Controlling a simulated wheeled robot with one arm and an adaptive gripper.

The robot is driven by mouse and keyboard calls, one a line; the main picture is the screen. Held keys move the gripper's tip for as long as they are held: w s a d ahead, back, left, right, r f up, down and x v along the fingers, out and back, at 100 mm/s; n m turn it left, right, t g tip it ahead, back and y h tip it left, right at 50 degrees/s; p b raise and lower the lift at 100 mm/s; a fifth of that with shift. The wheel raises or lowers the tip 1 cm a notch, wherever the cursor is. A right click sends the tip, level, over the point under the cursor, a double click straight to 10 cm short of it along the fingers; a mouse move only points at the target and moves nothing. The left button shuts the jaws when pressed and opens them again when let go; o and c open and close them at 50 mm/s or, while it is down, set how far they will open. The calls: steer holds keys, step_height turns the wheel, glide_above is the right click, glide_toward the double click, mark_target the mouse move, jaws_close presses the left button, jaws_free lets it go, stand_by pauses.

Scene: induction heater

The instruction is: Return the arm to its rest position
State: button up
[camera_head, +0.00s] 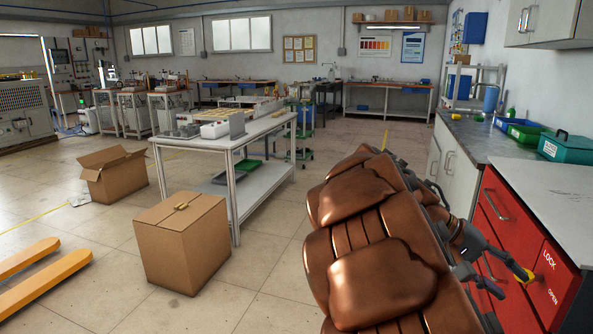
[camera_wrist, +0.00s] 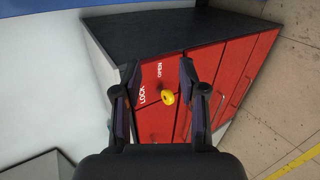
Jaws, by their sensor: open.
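My gripper (camera_head: 508,277) is at the right of the head view, in front of the red cabinet (camera_head: 561,292). Its two fingers also show in the wrist view (camera_wrist: 158,68), spread apart with nothing held between them. A yellow knob (camera_head: 528,275) sits on the cabinet front beside the words LOCK and OPEN. In the wrist view the knob (camera_wrist: 168,97) appears between the fingers. The fingertips are close to it in the head view, but I cannot tell whether they touch it. My forearm reaches out toward the cabinet.
A pale worktop (camera_head: 550,195) lies above the red drawers. A dark counter (camera_head: 478,137) with bins continues behind. A workbench (camera_head: 219,140), a closed carton (camera_head: 181,243) and an open carton (camera_head: 113,175) stand to the left. Yellow forks (camera_head: 45,287) lie at lower left. Floor between them is clear.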

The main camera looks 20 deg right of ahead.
steer(key=s+a+r+n+t+y+p, duration=0.1)
steer(key=s+a+n+y+p, duration=0.1)
steer(key=a+p, duration=0.4)
steer(key=s+a+r+n+t+y+p, duration=0.2)
steer(key=s+a+y+p, duration=0.2)
steer(key=a, duration=0.9)
steer(key=s+a+r+n+t+y+p, duration=0.1)
steer(key=s+a+n+t+y+p, duration=0.1)
steer(key=s+a+p, duration=0.4)
steer(key=a+y+p, duration=0.1)
steer(key=a+p, duration=0.1)
steer(key=a, duration=0.2)
steer(key=shift+s+r, duration=0.2)
steer(key=shift+r, duration=0.2)
steer(key=shift+d, duration=0.2)
